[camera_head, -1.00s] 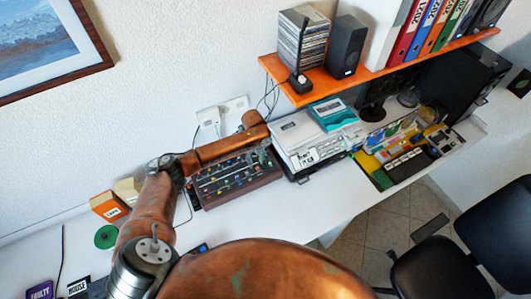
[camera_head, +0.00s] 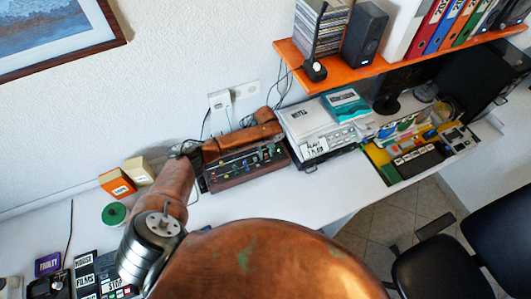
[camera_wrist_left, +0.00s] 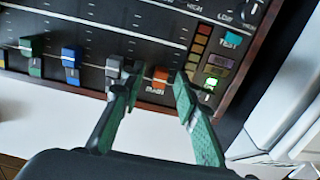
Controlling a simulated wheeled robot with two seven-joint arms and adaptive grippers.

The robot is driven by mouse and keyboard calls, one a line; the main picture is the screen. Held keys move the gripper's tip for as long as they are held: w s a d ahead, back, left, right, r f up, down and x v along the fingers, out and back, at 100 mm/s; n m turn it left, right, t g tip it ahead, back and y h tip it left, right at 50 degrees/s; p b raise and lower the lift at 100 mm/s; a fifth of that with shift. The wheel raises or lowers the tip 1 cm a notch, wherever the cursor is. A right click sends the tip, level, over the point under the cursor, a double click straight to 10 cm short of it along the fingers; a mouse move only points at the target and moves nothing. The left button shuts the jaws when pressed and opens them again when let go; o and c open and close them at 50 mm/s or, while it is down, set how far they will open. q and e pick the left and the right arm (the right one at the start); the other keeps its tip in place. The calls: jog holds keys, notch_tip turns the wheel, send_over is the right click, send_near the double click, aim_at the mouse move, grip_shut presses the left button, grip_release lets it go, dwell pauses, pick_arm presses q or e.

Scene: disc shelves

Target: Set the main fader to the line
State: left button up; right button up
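The mixer (camera_head: 240,172) is a dark panel with wooden sides on the desk. In the left wrist view its row of faders shows a green, a blue and a grey cap (camera_wrist_left: 114,65), then the orange main fader (camera_wrist_left: 160,76) above a MAIN label. The main fader sits near the lower end of its track. My left gripper (camera_wrist_left: 154,85) is open, with one green-padded finger on each side of the orange cap; the left finger is close to the grey cap. I cannot clearly make out the target line. My right gripper is not in view.
A printer-like machine (camera_head: 318,130) stands just right of the mixer. An orange shelf (camera_head: 300,62) with discs and a speaker (camera_head: 362,42) hangs above. Boxes (camera_head: 117,184) and a green disc (camera_head: 114,214) are to the left.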

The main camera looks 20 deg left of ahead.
pick_arm(q)
jog(key=shift+c, duration=0.3)
grip_shut()
dwell(0.4)
